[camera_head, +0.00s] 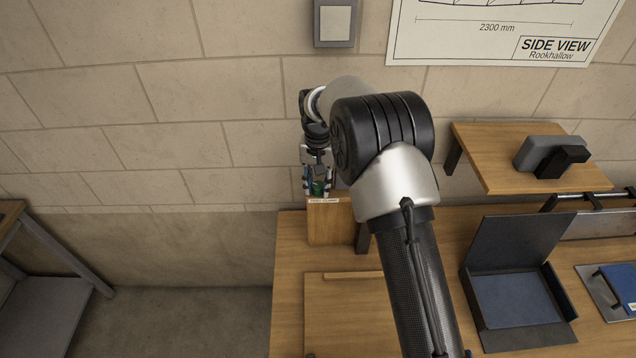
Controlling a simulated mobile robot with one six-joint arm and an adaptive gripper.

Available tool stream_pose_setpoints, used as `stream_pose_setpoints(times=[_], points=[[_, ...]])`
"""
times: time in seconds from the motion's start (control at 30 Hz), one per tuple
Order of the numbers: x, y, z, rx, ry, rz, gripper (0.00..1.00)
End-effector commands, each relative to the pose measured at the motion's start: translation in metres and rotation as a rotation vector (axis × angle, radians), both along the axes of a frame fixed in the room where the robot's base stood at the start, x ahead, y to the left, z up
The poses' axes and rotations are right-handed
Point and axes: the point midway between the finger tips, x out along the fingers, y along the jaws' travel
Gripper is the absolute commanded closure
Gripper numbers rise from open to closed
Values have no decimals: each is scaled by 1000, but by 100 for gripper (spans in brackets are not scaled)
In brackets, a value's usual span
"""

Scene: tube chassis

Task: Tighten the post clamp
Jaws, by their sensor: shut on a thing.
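The post clamp stand is a wooden block (330,222) at the back left of the workbench, with a small white label on its top edge that seems to read "POST CLAMP". My arm hides the right side of the block and part of the clamp, so the post and the clamp's gap cannot be made out.
A raised wooden shelf (520,166) holds a grey and black block (552,154). An open dark case (515,268) and a blue item on a metal plate (620,284) lie at right. A wooden board (345,310) lies in front of the stand. The wall (180,140) is close behind.

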Motion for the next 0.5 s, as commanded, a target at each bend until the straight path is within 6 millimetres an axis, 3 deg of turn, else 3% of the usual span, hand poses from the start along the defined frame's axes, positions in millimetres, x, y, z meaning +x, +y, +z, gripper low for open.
stream_pose_setpoints(times=[0.2,0.23,0.5], points=[[1,0,1,2,-2,-2,94],[1,0,1,2,-2,-2,69],[0,0,0,1,-1,-1,51]])
